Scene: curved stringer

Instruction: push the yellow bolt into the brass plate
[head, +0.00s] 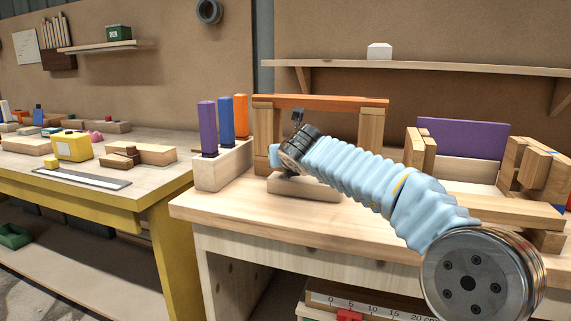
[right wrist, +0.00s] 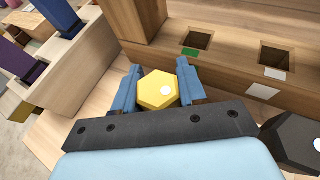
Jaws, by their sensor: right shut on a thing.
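I cannot make out a brass plate in either view. My left gripper is in neither view.
A wooden block (right wrist: 217,62) with square holes and green and white labels stands just beyond the gripper. A dark hexagonal piece (right wrist: 296,143) is at lower right. A pale holder (head: 223,168) with purple, blue and orange bars stands left of the wooden frame (head: 371,127).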

